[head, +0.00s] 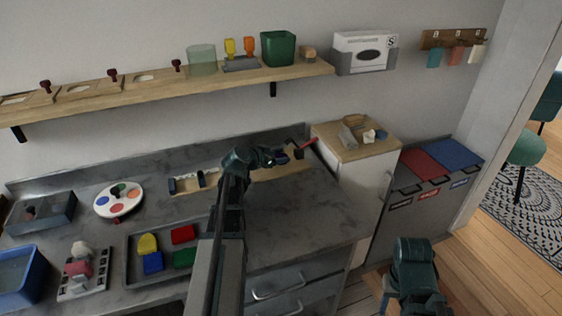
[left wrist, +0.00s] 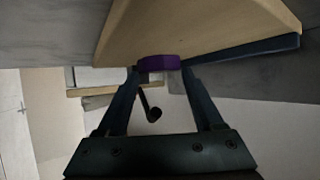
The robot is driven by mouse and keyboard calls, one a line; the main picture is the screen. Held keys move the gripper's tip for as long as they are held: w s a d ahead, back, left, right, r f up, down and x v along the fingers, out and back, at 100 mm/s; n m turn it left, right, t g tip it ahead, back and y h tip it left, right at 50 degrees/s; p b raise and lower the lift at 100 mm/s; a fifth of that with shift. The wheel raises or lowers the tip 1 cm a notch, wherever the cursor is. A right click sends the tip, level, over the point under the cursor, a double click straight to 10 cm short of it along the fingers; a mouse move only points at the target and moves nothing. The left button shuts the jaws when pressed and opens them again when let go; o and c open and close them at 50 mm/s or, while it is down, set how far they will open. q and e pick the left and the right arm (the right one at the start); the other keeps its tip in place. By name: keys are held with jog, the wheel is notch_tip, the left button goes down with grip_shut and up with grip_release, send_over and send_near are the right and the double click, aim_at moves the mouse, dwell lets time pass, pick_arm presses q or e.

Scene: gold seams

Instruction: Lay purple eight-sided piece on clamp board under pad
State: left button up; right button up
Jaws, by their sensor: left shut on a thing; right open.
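My left gripper (head: 279,159) reaches over the back of the grey counter beside the pale wooden clamp board (head: 292,166). In the left wrist view its two fingers are shut on the purple piece (left wrist: 158,63), seen edge-on as a short band. The wooden board (left wrist: 205,28) fills the upper part of that view, close to the piece; I cannot tell whether they touch. A red-handled clamp (head: 307,143) stands at the board's back right. The pad cannot be made out. My right gripper (head: 430,304) is at the bottom right, mostly cut off, away from the counter.
A tray (head: 129,260) of coloured blocks, a round palette (head: 118,201) and a rack (head: 85,284) stand on the left of the counter. A wooden-topped cabinet (head: 378,148) with small objects stands right of the board. A shelf (head: 150,96) runs above. The counter's front right is clear.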

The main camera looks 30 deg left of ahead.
pick_arm(q)
jog(key=shift+a+r, duration=0.1)
jog(key=shift+f, duration=0.2)
jog(key=o, duration=1.4)
jog(key=shift+o, duration=0.2)
jog(key=shift+r, duration=0.1)
jog(key=shift+r, duration=0.25)
jog(key=p+v, duration=0.5)
jog(key=v, duration=0.5)
jog(key=shift+s+r, duration=0.15)
jog(key=shift+s, duration=0.15)
jog(key=shift+s+r+p, duration=0.2)
jog(key=shift+s+p, duration=0.2)
jog(key=shift+s, duration=0.2)
